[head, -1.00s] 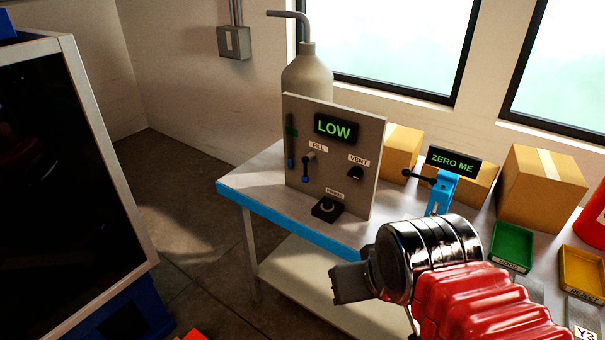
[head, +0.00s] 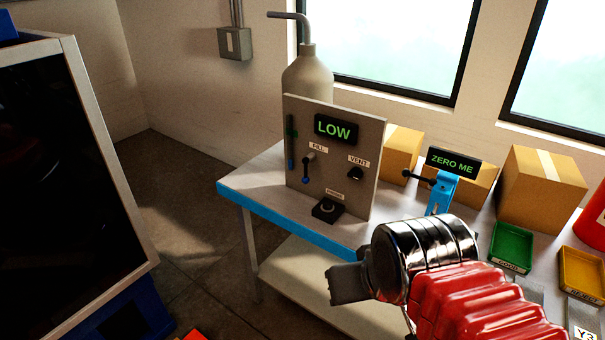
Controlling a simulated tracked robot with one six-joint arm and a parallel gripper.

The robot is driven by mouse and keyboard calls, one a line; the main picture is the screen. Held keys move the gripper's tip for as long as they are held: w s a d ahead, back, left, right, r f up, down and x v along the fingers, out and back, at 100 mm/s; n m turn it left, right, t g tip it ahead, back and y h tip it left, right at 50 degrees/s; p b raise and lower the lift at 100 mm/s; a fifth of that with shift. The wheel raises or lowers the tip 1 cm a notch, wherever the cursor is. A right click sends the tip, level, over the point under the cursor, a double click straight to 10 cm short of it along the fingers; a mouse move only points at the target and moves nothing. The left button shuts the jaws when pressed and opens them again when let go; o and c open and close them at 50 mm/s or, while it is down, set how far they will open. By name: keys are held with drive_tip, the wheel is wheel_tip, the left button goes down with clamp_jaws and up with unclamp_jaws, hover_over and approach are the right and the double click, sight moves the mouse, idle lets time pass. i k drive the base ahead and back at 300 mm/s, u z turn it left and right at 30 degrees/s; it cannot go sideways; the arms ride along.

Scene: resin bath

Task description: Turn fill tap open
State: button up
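The fill tap (head: 307,169) is on the grey panel (head: 338,209) under the FILL label. Its lever hangs down and ends in a blue tip. The panel display (head: 336,127) reads LOW in green. A black VENT knob (head: 355,173) is to the right of the tap, and a black button box (head: 327,209) is at the panel's foot. My gripper (head: 346,285) is in front of the bench's front edge, below and to the right of the tap and apart from it. Its fingers are seen from the side and look dark grey; whether they are open is unclear.
The panel stands on a blue-edged bench (head: 290,228) with a grey bottle (head: 307,80) behind it. To the right are a blue gauge stand (head: 441,192) reading ZERO ME, cardboard boxes (head: 541,190), a green tray (head: 512,247) and a yellow tray (head: 581,271).

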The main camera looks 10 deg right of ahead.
sight(305, 180)
drive_tip(key=u, duration=1.35)
drive_tip(key=k, duration=0.65)
drive_tip(key=u, duration=0.45)
drive_tip(key=i, duration=1)
drive_tip(key=z, duration=0.05)
